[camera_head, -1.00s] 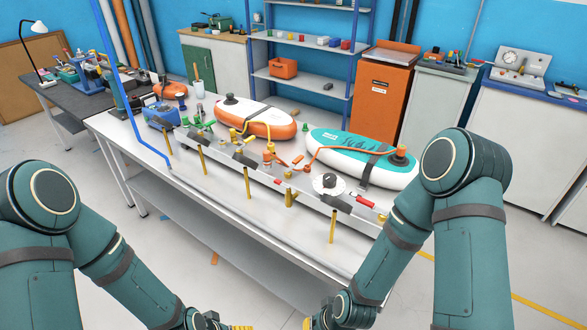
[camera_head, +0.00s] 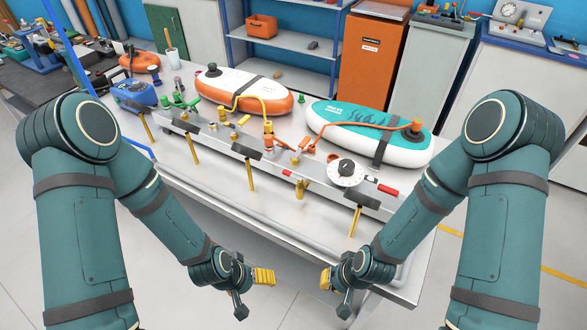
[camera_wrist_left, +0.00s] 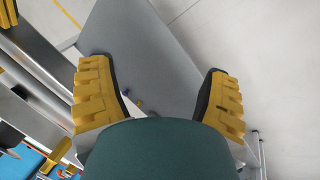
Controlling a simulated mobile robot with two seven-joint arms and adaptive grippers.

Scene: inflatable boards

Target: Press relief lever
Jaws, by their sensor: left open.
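A grey manifold rail (camera_head: 272,171) runs along the bench and carries several levers and fittings. I cannot tell which one is the relief lever. Green handles (camera_head: 178,102) are at its left end, orange fittings (camera_head: 300,152) near the middle, a yellow fitting (camera_head: 303,187) right of middle, and a red handle (camera_head: 388,190) at the right. My left gripper (camera_head: 263,277) is in front of the bench, away from the rail; in the left wrist view (camera_wrist_left: 162,95) its yellow pads are apart and empty. My right gripper (camera_head: 326,279) is near the bench's front edge, its jaws unclear.
A white round dial (camera_head: 347,173) sits on the rail's right part. Behind it lie an orange-and-white board (camera_head: 233,92) and a teal-and-white board (camera_head: 340,118), joined by hoses. Several yellow rods project in front of the rail. The bench's front strip (camera_head: 215,187) is clear.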

